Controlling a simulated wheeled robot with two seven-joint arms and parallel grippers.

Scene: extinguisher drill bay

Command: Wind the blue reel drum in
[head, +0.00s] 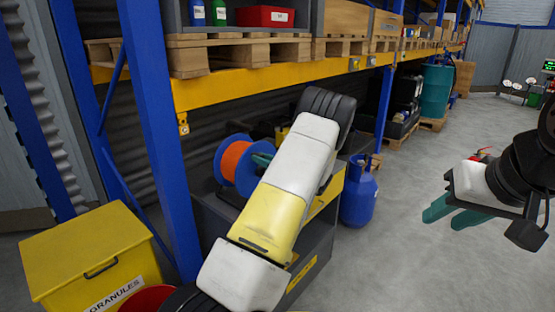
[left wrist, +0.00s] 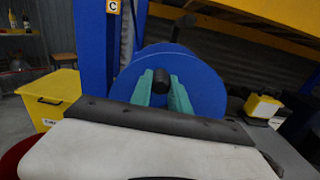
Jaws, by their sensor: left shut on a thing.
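The blue reel drum (head: 224,163), with orange hose (head: 237,160) wound between its flanges, stands on a grey cabinet under the shelf. In the left wrist view its blue flange (left wrist: 205,75) faces me, with a dark round crank knob (left wrist: 160,78) in front of it. My left gripper (left wrist: 161,88) has its green fingers on both sides of this knob, shut on it. In the head view my left gripper (head: 262,159) is mostly hidden behind my own arm. My right gripper (head: 444,218) is open and empty over the floor at the right.
A yellow granules bin (head: 85,255) stands at the left, with a red round container (head: 147,300) beside it. A blue gas cylinder (head: 359,192) stands right of the grey cabinet (head: 318,245). A blue rack post (head: 160,140) rises close left of the reel.

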